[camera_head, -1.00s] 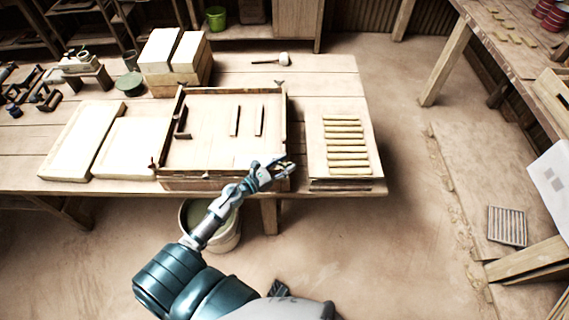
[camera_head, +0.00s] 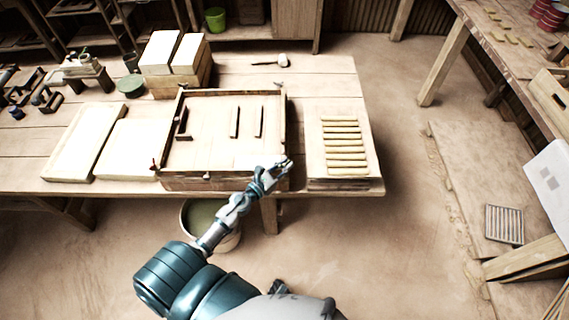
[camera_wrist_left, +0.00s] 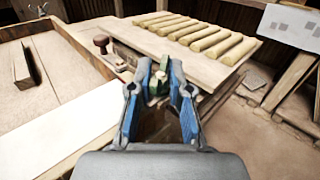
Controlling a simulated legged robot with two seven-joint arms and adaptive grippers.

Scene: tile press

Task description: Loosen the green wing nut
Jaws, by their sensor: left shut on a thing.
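The green wing nut (camera_wrist_left: 157,86) shows as a small green piece between my left gripper's fingertips in the left wrist view. My left gripper (camera_head: 283,165) is at the front right corner of the shallow wooden press frame (camera_head: 215,183). The gripper also shows in the left wrist view (camera_wrist_left: 160,77), with its blue-sided fingers shut on the wing nut. In the head view the fingers hide the nut. My right gripper is not in view.
A board with several yellowish clay strips (camera_head: 344,141) lies right of the frame. Two pale slabs (camera_head: 84,142) lie to its left. A dark red knob (camera_wrist_left: 101,42) stands on the frame's right side. A mallet (camera_head: 281,60) lies at the back. A bucket (camera_head: 222,238) stands below the table.

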